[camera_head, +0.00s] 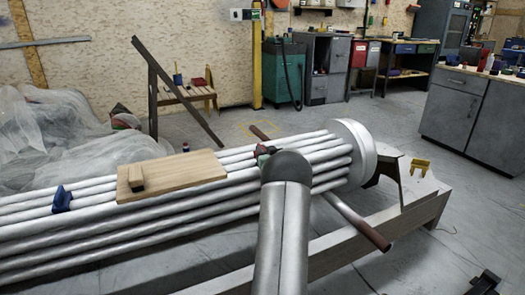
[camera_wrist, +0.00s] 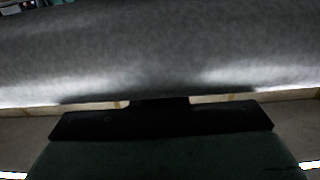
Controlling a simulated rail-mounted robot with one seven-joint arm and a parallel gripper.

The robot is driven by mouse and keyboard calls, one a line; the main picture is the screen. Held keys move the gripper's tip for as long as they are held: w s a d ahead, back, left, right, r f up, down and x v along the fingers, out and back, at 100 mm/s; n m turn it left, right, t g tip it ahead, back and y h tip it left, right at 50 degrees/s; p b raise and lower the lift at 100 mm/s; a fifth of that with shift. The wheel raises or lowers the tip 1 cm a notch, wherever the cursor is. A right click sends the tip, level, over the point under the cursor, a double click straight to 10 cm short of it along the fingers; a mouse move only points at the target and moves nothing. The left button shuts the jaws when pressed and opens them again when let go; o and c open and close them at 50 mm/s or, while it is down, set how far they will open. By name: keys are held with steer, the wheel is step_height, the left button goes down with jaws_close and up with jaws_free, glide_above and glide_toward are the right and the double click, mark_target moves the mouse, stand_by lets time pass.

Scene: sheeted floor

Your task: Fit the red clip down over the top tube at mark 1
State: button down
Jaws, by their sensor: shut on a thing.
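The bundle of long pale tubes (camera_head: 110,232) runs from lower left to a round end plate (camera_head: 358,152). The red clip (camera_head: 267,150) shows as a small red patch at the top tubes, beside the dark rounded end of my arm, with a bit of green next to it. My arm hides most of my gripper there. In the wrist view a grey tube (camera_wrist: 160,50) fills the upper part, very close to my dark gripper (camera_wrist: 160,120), which is shut on the clip. Whether the clip touches the tube cannot be told. I cannot make out mark 1.
A wooden board (camera_head: 185,172) with a small block (camera_head: 136,178) lies on the tubes. A blue clip (camera_head: 62,199) sits on them further left. A yellow clip (camera_head: 420,166) stands on the support at right. A brown rod (camera_head: 358,222) passes under the tubes.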

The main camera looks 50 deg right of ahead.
stand_by(0.3)
steer(key=c, duration=1.4)
jaws_free()
steer(key=shift+o, duration=0.2)
steer(key=shift+s, duration=0.1)
steer(key=p+v, duration=0.3)
steer(key=v, duration=1.4)
steer(key=shift+a, duration=0.15)
steer(key=shift+s, duration=0.1)
